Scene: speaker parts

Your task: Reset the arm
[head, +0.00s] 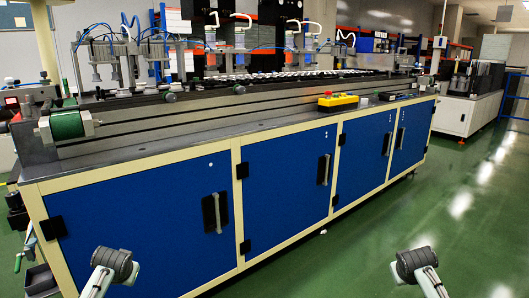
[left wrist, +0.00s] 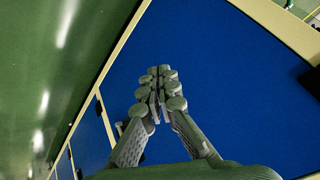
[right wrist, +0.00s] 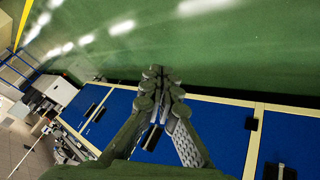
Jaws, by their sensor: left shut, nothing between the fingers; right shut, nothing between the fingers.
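In the head view two of my arm parts show at the bottom edge, one left of the middle and one at the right; no gripper fingers show there. In the left wrist view my left gripper (left wrist: 159,82) is shut and empty, in front of a blue cabinet panel. In the right wrist view my right gripper (right wrist: 160,80) is shut and empty, with green floor and blue cabinet doors behind it. Neither gripper touches anything in view.
A long workbench with blue doors (head: 284,185) and cream frame runs across the head view. A conveyor line with fixtures (head: 115,65) stands on top, with a yellow control box (head: 338,102) near its front edge. Green floor (head: 470,200) is clear at the right.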

